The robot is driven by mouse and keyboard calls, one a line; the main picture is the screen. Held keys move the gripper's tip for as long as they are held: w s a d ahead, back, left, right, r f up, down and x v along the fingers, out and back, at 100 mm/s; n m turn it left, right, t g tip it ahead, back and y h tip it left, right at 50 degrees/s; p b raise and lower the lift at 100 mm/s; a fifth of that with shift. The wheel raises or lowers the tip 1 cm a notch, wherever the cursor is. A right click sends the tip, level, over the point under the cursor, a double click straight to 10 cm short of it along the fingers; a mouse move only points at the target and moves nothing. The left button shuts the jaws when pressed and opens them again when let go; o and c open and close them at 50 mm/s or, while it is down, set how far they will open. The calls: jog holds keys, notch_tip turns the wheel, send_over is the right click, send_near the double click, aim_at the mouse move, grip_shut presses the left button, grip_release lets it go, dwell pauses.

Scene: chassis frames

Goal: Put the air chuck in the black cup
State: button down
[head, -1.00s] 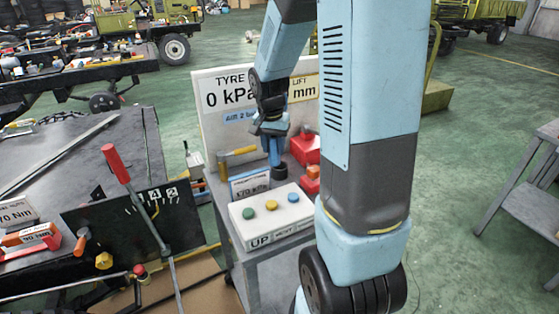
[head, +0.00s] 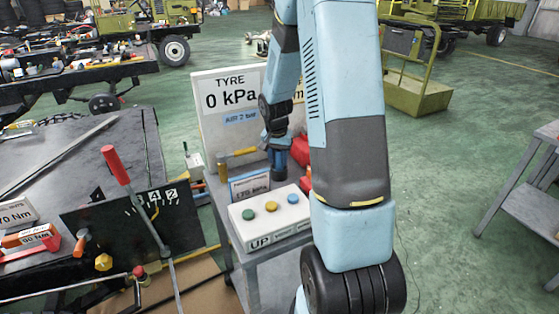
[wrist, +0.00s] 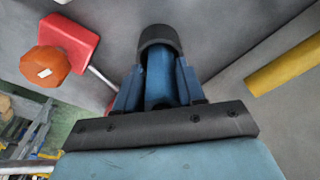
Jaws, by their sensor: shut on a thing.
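My gripper (wrist: 158,88) points down over the cart and is shut on a blue cylindrical piece (wrist: 158,72), which appears to be the air chuck. In the head view my gripper (head: 277,142) is small and partly dark against the panel. A black round piece (wrist: 160,36), which looks like the black cup, surrounds the far end of the blue piece in the wrist view. It also shows as a dark cylinder (head: 279,170) on the cart top, right below my fingers. I cannot tell how deep the chuck sits in it.
A panel reading 0 kPa (head: 222,100) stands behind. A box with coloured buttons (head: 270,220) stands in front, beside a small sign (head: 249,186). A yellow handle (wrist: 285,66) and a red block with an orange knob (wrist: 70,38) lie at either side.

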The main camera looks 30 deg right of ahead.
jog(key=shift+f, duration=0.6)
jog(key=c, duration=0.7)
grip_release()
jog(key=shift+r, duration=0.1)
notch_tip(320, 180, up, 12)
jog(key=s+a, duration=0.1)
jog(key=s+a+r+n+t, duration=0.1)
jog(key=s+a+r+n, duration=0.15)
jog(key=s+r, duration=0.35)
jog(key=s+a+r+n+t, duration=0.1)
jog(key=s+a+r, duration=0.3)
jog(key=s+r, duration=0.15)
jog(key=shift+s+a+r+n+t+y, duration=0.3)
jog(key=shift+s+a+r+n, duration=0.65)
jog(key=shift+s, duration=1.5)
jog(key=shift+s+a+r+n+t+y, duration=0.1)
jog(key=shift+s+a+r+n+t, duration=0.6)
jog(key=shift+s, duration=1.8)
jog(key=shift+s+a+r+n+t+y, duration=0.2)
jog(key=shift+s+a+r+n, duration=0.9)
jog(key=shift+s, duration=1.35)
jog(key=shift+d+r+m, duration=0.15)
jog(key=shift+r+m, duration=0.05)
jog(key=shift+m, duration=0.1)
